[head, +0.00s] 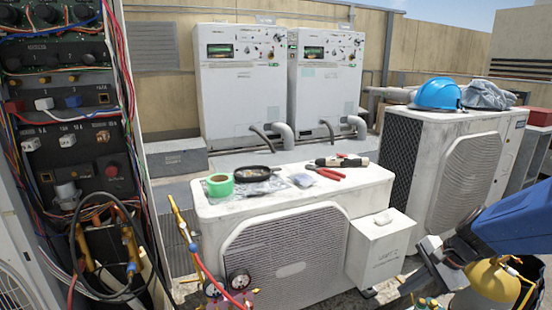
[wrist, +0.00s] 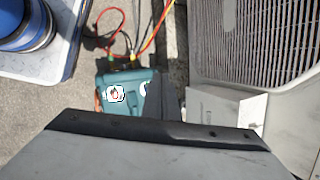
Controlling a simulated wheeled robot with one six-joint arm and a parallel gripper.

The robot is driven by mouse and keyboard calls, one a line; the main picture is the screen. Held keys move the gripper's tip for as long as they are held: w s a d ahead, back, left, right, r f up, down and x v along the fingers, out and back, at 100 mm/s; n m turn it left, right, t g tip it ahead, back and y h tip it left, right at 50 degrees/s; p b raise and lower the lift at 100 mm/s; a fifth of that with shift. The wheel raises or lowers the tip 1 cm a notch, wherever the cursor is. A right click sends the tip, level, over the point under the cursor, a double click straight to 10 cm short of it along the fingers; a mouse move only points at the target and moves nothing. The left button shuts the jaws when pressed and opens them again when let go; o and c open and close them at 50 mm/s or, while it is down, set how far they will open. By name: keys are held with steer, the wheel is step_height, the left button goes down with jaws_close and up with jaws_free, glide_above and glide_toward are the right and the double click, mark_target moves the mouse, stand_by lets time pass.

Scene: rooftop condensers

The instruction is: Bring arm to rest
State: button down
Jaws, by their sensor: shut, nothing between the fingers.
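My blue arm comes in from the right edge of the head view. My gripper (head: 428,270) is at its end, low on the right, in front of the right-hand condenser and beside the white box. It is shut and holds nothing. In the wrist view, a broad grey part of my gripper (wrist: 155,133) with a dark front edge fills the bottom. Its fingertips are hard to make out there. It points down over the ground, near a teal machine (wrist: 135,92).
A blue helmet (head: 437,94) lies on the right condenser (head: 400,120). A yellow cylinder (head: 492,280) stands below my arm. Hoses (wrist: 112,35) lie beyond the machine.

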steer(key=s+a+r+n+h, duration=0.2)
steer(key=s+a+r+n, duration=0.1)
steer(key=s+n, duration=0.4)
steer(key=s+a+r+n+t+h, duration=0.1)
steer(key=s+a+r+n+h, duration=0.1)
steer(key=s+r+n, duration=0.3)
steer(key=shift+s+a+r+n+t, duration=0.35)
steer(key=shift+s+a+n, duration=0.4)
steer(key=shift+s+n, duration=1.15)
stand_by(4.9)
